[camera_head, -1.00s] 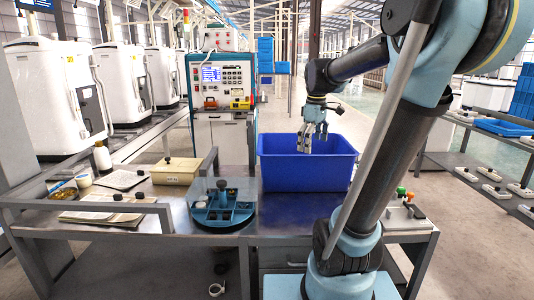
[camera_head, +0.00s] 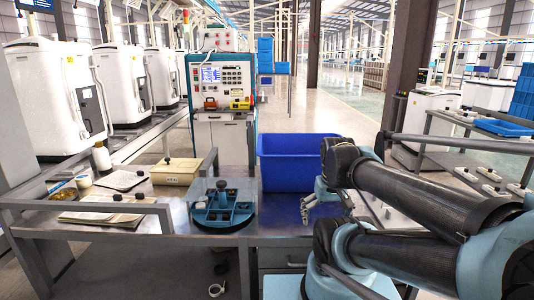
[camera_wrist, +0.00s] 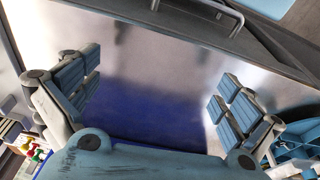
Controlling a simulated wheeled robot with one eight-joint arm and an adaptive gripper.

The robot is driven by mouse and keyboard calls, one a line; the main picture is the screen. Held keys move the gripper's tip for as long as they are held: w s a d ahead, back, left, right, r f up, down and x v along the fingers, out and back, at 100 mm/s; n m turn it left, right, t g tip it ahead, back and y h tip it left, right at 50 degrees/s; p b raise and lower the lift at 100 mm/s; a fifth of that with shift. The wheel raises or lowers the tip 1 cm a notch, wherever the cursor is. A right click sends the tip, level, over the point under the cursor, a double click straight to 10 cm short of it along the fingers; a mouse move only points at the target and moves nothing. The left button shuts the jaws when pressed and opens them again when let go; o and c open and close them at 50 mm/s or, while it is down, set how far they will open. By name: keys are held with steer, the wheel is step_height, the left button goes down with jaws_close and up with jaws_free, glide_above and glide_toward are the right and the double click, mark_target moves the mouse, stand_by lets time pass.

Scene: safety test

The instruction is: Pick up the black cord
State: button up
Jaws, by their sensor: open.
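My gripper (camera_head: 326,207) is open and empty, low over the metal table (camera_head: 285,217) in front of the blue bin (camera_head: 292,169). In the wrist view my gripper (camera_wrist: 155,95) has its two ribbed fingers wide apart, with only bare, shiny table and a blue reflection between them. I cannot make out a black cord for certain in either view. A small dark thing (camera_head: 221,268) lies on the floor below the table, near a white ring-shaped thing (camera_head: 217,290); both are too small to tell. My arm hides the table's right part in the head view.
A round teal tray (camera_head: 222,218) with small parts stands left of my gripper. A beige box (camera_head: 174,172), clipboards (camera_head: 103,213) and a white bottle (camera_head: 102,157) are farther left. Red, yellow and green knobs (camera_wrist: 35,155) show in the wrist view. Table rails stand at the edges.

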steer(key=shift+s+d+f, duration=0.15)
steer(key=shift+d+f, duration=0.05)
steer(key=shift+d, duration=0.05)
steer(key=c, duration=0.4)
steer(key=shift+w+r+m, duration=0.2)
steer(key=shift+r+m, duration=0.05)
steer(key=shift+m, duration=0.05)
steer(key=shift+c, duration=0.8)
steer(key=w+a+r, duration=0.2)
steer(key=r, duration=0.1)
steer(key=shift+w+a, duration=0.15)
steer(key=shift+a, duration=0.15)
steer(key=w+r+g, duration=0.1)
steer(key=w+r, duration=0.6)
steer(key=w, duration=0.4)
steer(key=w+r+g, duration=0.1)
steer(key=w+r, duration=0.6)
steer(key=w, duration=1.5)
steer(key=f, duration=1.1)
steer(key=shift+s+a+f, duration=0.1)
steer(key=shift+a+f, duration=0.1)
steer(key=shift+a, duration=0.1)
steer(key=shift+w+d+f, duration=0.1)
steer(key=shift+w+f, duration=0.05)
steer(key=shift+f, duration=1.15)
steer(key=shift+w+f, duration=0.15)
steer(key=shift+f, duration=1.15)
